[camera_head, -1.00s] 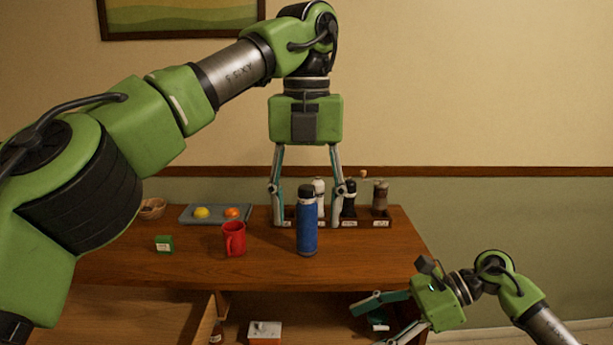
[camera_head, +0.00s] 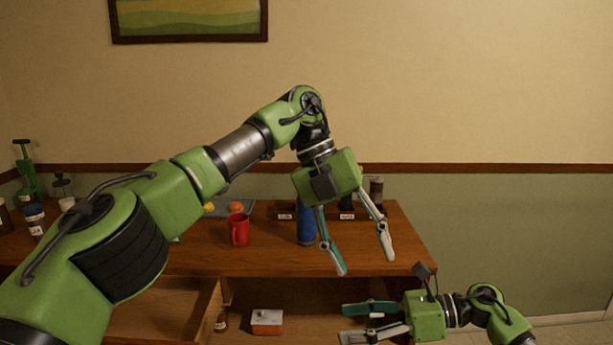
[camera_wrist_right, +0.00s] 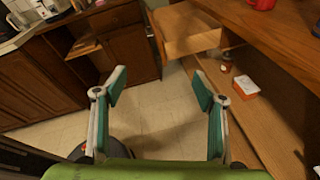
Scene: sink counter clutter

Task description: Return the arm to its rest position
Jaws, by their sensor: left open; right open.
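My left gripper (camera_head: 365,262) is open and empty in the head view, its fingers angled down to the right, in front of the counter and partly covering the blue bottle (camera_head: 306,228). The bottle stands upright on the wooden counter. My right gripper (camera_head: 355,322) is open and empty at the lower right, its fingers pointing left, by the open space under the counter. In the right wrist view its two fingers (camera_wrist_right: 160,90) are wide apart, with only floor and cabinet between them.
A red mug (camera_head: 239,230) stands on the counter (camera_head: 265,262). A tray (camera_head: 217,207) with yellow and orange items lies behind it. An open drawer (camera_head: 165,308) juts out below. A white-and-orange box (camera_head: 267,321) and a small bottle (camera_head: 221,321) sit lower down.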

